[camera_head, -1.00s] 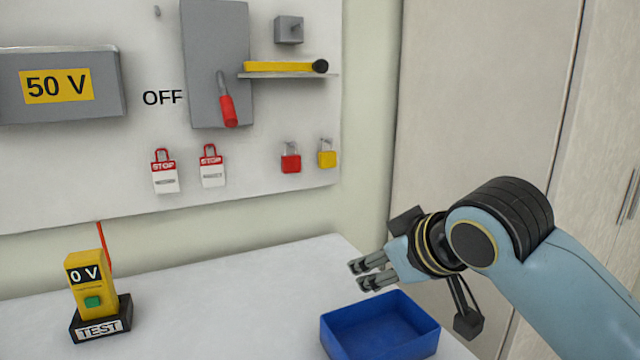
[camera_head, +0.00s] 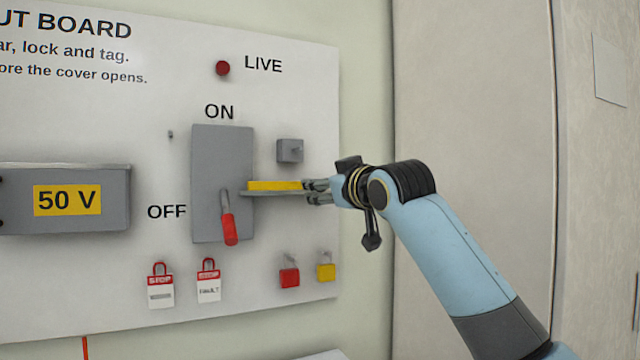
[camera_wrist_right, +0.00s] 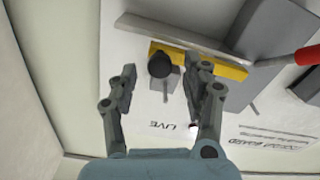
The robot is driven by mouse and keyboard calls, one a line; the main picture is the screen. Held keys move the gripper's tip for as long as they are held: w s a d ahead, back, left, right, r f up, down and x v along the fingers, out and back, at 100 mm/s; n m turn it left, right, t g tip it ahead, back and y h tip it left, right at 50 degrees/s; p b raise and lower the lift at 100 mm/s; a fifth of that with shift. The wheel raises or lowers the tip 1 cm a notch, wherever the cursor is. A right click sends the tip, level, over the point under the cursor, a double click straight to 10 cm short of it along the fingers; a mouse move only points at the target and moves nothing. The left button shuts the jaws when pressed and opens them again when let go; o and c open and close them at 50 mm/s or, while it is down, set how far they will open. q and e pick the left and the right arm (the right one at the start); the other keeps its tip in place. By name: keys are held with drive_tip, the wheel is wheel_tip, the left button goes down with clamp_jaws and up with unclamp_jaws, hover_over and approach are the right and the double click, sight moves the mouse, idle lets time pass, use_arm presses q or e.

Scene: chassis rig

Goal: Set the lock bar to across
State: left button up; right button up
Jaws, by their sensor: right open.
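The lock bar (camera_head: 274,185) is a yellow bar lying level on a narrow grey ledge (camera_head: 290,192) at the right of the switch box. In the right wrist view the lock bar (camera_wrist_right: 222,67) shows with its black knob (camera_wrist_right: 160,64). My right gripper (camera_head: 312,191) is at the bar's right end and hides the knob in the head view. In the right wrist view my right gripper (camera_wrist_right: 162,72) is open, its fingers on either side of the knob. A grey block (camera_head: 289,150) sits on the board above the bar. My left gripper is out of view.
The switch box (camera_head: 207,165) has its red-handled lever (camera_head: 229,228) pointing down by OFF. Two tags (camera_head: 160,291) and red (camera_head: 289,278) and yellow (camera_head: 326,273) padlocks hang below. A dark red lamp (camera_head: 222,68) is by LIVE. Right of the board is open wall.

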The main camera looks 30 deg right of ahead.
drive_tip(key=shift+w, duration=1.35)
clamp_jaws()
